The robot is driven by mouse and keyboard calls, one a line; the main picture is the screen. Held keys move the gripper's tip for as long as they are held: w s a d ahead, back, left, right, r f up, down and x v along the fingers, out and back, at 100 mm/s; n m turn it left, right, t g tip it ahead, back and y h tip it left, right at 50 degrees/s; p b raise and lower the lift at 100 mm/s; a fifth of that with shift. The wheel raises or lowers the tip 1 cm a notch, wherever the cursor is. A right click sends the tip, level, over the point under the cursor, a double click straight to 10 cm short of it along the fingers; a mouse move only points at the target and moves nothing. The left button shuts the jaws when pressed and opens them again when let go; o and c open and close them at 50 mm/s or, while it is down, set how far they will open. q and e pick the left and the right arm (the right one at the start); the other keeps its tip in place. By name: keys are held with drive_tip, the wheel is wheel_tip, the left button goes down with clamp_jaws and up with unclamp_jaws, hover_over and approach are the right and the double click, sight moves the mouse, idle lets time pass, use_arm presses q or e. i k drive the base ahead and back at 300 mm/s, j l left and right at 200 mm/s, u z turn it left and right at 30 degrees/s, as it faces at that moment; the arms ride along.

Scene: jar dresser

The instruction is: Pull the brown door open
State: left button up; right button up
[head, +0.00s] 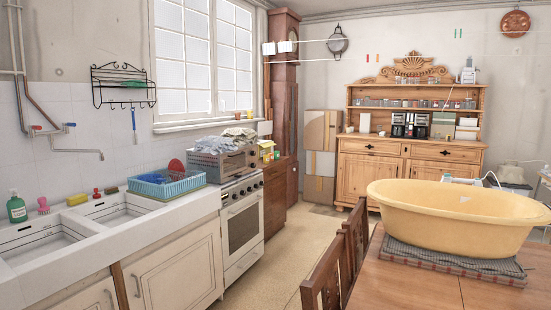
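A wooden dresser stands against the far wall, with brown lower doors, a left one (366,178) and a right one (435,170), below two drawers (372,147). Both doors look shut; the right one is partly hidden by the yellow tub. A darker brown cabinet (277,190) stands past the stove, seen at a steep angle, and its front looks shut. A tall brown clock-like case (284,95) rises behind it. I cannot tell which door the task means. Neither of my grippers shows in the head view.
A wooden table (420,294) with a large yellow tub (455,205) on a folded cloth fills the lower right. Wooden chairs (325,282) stand at its left side. A sink counter (160,215) and white stove (243,222) line the left. Bare floor (300,235) runs between them toward the dresser.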

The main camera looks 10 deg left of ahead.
sight(267, 188)
drive_tip(key=i+j+u, duration=0.15)
drive_tip(key=j, duration=0.25)
drive_tip(key=i+j+u, duration=0.15)
drive_tip(key=i+j, duration=0.15)
drive_tip(key=i+j+u, duration=0.25)
drive_tip(key=i+j, duration=0.2)
drive_tip(key=i+j+u, duration=0.2)
drive_tip(key=i+j, duration=0.15)
drive_tip(key=i, duration=0.35)
drive_tip(key=i+l+z, duration=0.1)
drive_tip(key=i+z, duration=0.65)
drive_tip(key=i, duration=0.25)
drive_tip(key=i+j+z, duration=0.25)
drive_tip(key=i+z, duration=0.15)
drive_tip(key=i, duration=2.2)
drive_tip(key=l+z, duration=0.05)
drive_tip(key=l, duration=0.1)
